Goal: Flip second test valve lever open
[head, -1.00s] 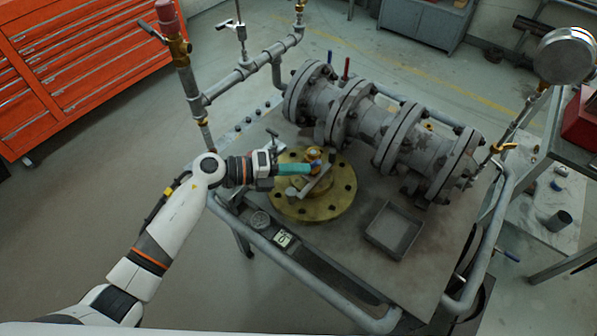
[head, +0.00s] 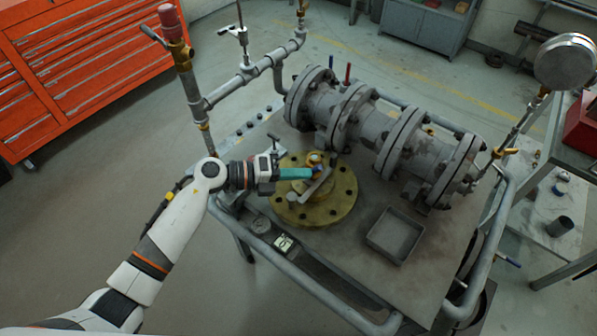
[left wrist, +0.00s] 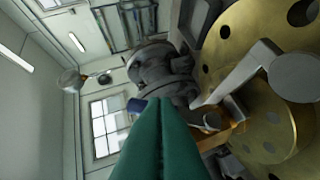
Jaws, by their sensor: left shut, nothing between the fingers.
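My left gripper (head: 308,173) has teal fingers, shut and empty. It is over the yellow flange (head: 341,205) on the cart, close beside a grey lever (head: 320,187) and a small brass fitting with a blue part (head: 317,168). In the left wrist view the teal fingertips (left wrist: 160,108) point toward a blue piece (left wrist: 137,104), with the grey lever (left wrist: 245,75) and flange (left wrist: 225,50) at right. Whether the fingers touch the lever I cannot tell. Two more small levers, blue (head: 331,61) and red (head: 347,72), stand behind the grey flanged valve body (head: 370,120). My right gripper is not in view.
A grey square tray (head: 395,236) sits right of the flange on the cart. A pipe stand (head: 225,85) rises at the cart's left, and a pressure gauge (head: 564,58) stands at the right. Cart rails (head: 300,283) run along the front.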

